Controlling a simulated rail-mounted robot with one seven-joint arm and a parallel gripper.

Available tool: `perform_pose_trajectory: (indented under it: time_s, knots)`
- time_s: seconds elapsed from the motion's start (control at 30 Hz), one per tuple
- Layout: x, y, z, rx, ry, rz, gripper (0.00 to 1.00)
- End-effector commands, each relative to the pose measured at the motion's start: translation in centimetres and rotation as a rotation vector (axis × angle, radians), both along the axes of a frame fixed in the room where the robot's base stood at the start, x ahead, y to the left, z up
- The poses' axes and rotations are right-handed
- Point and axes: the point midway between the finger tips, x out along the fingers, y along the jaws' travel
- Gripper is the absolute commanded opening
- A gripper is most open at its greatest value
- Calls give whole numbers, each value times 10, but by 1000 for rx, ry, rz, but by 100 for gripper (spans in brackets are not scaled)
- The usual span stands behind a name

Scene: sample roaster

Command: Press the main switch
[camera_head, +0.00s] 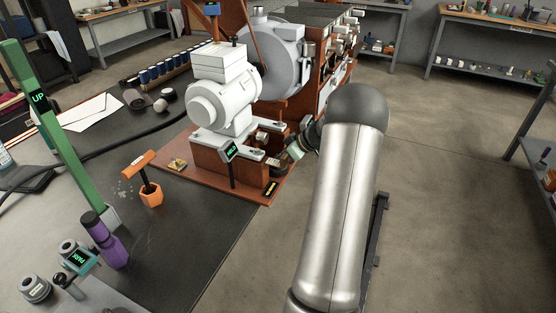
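The sample roaster (225,97), with a white motor-like housing, stands on a reddish-brown base plate (192,184) at the table's right edge. I cannot tell which part of it is the main switch. A small dark label with green letters (230,151) stands on a post at its front. My silver arm comes up from the bottom and bends at a dark joint. My gripper (287,158) is small at the right side of the base, close to a brown block (243,172). Its fingers are too small and partly hidden, so opening and contact cannot be told.
A green post marked UP (50,125) rises at the left. A purple cylinder (103,240), an orange cup with a hammer-like tool (150,194) and grey round parts (36,289) stand on the dark table (195,240). Open floor (450,200) lies to the right.

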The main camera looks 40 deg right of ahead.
Motion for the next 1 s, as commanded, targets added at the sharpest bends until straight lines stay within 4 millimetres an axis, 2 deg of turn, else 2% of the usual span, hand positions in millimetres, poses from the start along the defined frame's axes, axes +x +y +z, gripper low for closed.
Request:
perform_pose_trajectory:
  time_s: [0.3, 0.67, 0.77, 0.97, 1.0]
  knots:
    - [6, -12, 3, -1, -1, -2, 0]
    - [6, -13, 5, -2, -1, -1, 0]
    - [6, -12, 12, -2, -1, 1, 0]
    - [7, -3, 49, -5, -3, 8, 0]
    - [-3, -7, 54, -5, -2, 4, 0]
